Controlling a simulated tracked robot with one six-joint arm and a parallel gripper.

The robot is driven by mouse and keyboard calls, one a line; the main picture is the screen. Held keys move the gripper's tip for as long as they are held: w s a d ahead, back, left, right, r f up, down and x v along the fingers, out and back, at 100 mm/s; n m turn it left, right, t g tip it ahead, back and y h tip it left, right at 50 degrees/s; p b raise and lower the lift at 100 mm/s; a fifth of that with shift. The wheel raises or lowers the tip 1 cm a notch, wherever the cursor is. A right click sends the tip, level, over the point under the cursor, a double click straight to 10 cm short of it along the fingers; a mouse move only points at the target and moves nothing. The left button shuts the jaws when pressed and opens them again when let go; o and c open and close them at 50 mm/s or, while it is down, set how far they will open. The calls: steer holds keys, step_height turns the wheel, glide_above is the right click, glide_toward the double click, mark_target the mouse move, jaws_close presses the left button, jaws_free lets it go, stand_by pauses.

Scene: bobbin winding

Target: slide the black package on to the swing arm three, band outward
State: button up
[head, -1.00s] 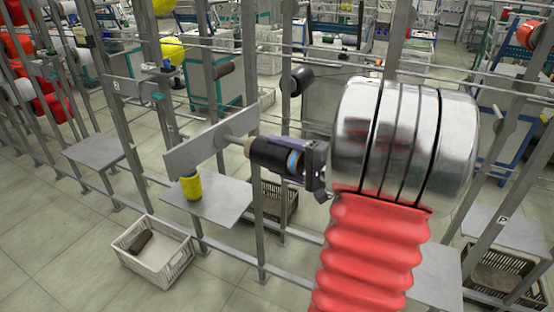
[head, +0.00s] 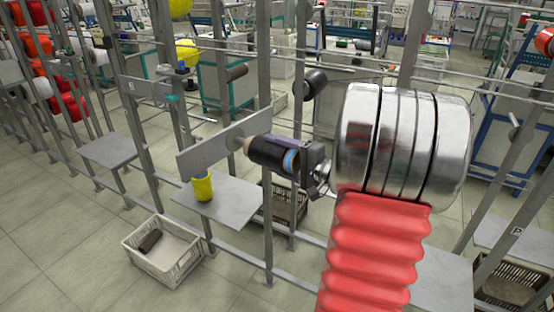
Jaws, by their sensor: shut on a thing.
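The black package (head: 267,153) lies nearly level, with a tan core end (head: 245,143) at the left and a blue band (head: 290,160) at the right. My gripper (head: 308,163) is shut on its right end, beside the band. The tan end faces the grey plate of a swing arm (head: 205,151) and is close to it. The arm's peg is mostly hidden by the package, which appears to be around it. The band faces outward, away from the plate. I cannot read a number on this arm.
A yellow package (head: 203,187) stands on the grey shelf (head: 232,205) below. A white crate (head: 132,244) holding a dark brown package (head: 150,240) is on the floor. Steel posts (head: 267,220) and rails stand close around the arm.

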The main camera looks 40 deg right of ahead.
steer(key=shift+w+a, duration=0.1)
steer(key=shift+w, duration=0.3)
steer(key=shift+w+a+f, duration=0.1)
steer(key=shift+w+a, duration=0.1)
steer(key=shift+w, duration=0.9)
steer(key=shift+w+a+f, duration=0.1)
steer(key=shift+w+a, duration=0.1)
steer(key=shift+w, duration=0.9)
steer(key=shift+f, duration=0.5)
steer(key=o, duration=1.3)
steer(key=shift+s, duration=0.1)
